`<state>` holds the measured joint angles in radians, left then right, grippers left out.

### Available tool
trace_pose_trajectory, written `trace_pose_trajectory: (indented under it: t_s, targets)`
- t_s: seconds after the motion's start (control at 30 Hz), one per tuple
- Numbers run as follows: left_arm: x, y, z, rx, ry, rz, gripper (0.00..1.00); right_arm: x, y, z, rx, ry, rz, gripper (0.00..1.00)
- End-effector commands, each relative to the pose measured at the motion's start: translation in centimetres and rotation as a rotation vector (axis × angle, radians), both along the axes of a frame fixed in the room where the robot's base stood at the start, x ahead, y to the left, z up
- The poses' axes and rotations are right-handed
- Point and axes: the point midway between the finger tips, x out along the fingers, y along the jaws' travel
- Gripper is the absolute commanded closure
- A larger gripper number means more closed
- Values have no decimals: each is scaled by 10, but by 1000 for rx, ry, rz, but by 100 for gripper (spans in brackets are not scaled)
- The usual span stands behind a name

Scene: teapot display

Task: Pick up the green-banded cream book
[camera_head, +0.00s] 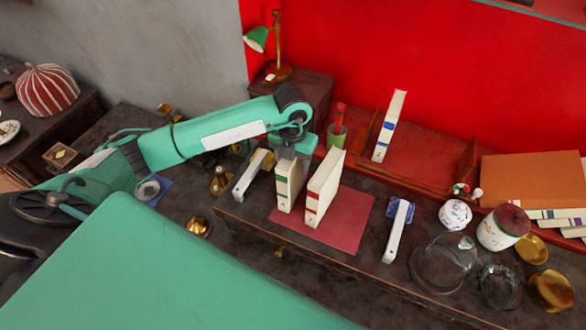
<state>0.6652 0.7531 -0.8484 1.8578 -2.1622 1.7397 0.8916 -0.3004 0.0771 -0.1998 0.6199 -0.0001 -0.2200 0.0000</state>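The green-banded cream book (288,186) stands upright on the left part of a red mat (345,232) on the dark table. My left gripper (292,155) points down right at the top of this book, with the arm coming in from the left. Its fingertips are hidden or too small to make out, so I cannot tell whether they grip the book. A red-banded cream book (322,188) stands upright close to the right. My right gripper is not in view.
A blue-banded book (389,127) leans in a red-backed rack. White-spined objects lie left (247,180) and right (397,235) of the mat. Jars, glass covers and brass dishes (550,290) crowd the right. The mat's front is clear.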

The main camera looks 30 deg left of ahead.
Motion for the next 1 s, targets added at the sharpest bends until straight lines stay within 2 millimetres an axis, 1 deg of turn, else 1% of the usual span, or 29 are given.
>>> trace_pose_trajectory:
  t_s: [0.1, 0.27, 0.3, 0.37, 0.4, 0.47, 0.5, 0.53, 0.57, 1.0]
  targets:
    - [0, 0, -4, -1, -1, -1, 44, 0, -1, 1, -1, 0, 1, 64]
    - [0, 0, -4, -1, -1, -1, 44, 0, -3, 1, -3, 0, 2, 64]
    - [0, 0, -4, -1, -1, -1, 52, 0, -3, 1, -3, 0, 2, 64]
    - [0, 0, -4, -1, -1, -1, 63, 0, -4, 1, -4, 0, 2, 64]
    - [0, 0, -4, -1, -1, -1, 71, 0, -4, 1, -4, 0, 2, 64]
    - [0, 0, -4, -1, -1, -1, 83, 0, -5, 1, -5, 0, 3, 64]
    - [0, 0, -4, -1, -1, -1, 91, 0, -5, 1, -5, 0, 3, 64]
    - [0, 0, -4, -1, -1, -1, 97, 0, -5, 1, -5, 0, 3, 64]
    - [0, 0, -4, -1, -1, -1, 100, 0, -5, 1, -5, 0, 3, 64]
    - [1, 0, -1, -1, -3, -1, 100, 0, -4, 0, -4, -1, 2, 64]
